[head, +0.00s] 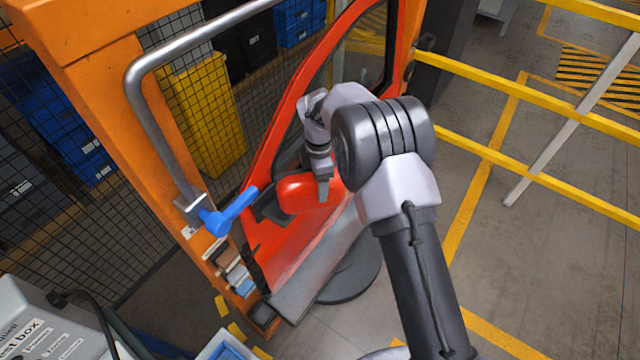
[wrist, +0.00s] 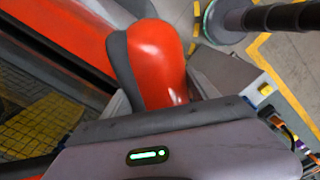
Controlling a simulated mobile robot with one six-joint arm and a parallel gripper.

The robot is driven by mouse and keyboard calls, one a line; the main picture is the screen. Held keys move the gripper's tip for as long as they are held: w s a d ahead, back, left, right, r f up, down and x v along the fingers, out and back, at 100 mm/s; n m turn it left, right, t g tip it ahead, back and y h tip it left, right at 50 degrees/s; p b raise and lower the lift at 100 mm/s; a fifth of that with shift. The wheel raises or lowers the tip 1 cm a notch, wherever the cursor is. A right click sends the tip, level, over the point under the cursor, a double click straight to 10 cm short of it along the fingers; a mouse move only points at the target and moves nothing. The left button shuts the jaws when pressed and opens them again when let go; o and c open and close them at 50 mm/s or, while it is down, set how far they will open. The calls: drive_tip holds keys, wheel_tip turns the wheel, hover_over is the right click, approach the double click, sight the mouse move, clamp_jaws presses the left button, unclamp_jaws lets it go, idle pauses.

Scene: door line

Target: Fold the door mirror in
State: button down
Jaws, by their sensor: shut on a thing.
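The red door mirror (head: 297,193) sits low on the red car door (head: 300,235), on a dark base. In the wrist view the mirror's red shell (wrist: 155,62) with its dark edge lies between the two fingers. My gripper (head: 322,190) reaches down to the mirror from above and is shut on it. One finger shows in front of the shell in the head view; the other is hidden. The mirror still stands out from the door. The mirror glass is not visible.
An orange frame (head: 105,85) with a grey tube and a blue handle (head: 230,212) stands left of the door. Yellow rails (head: 520,80) run at the right. A grey box (head: 45,325) is at the lower left. Open floor lies right of my arm.

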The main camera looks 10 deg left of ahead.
drive_tip(key=shift+w+a, duration=0.1)
idle(0.4)
drive_tip(key=shift+c, duration=1.1)
unclamp_jaws()
drive_tip(key=shift+r, duration=0.1)
wheel_tip(320, 180, up, 17)
drive_tip(key=shift+r, duration=0.15)
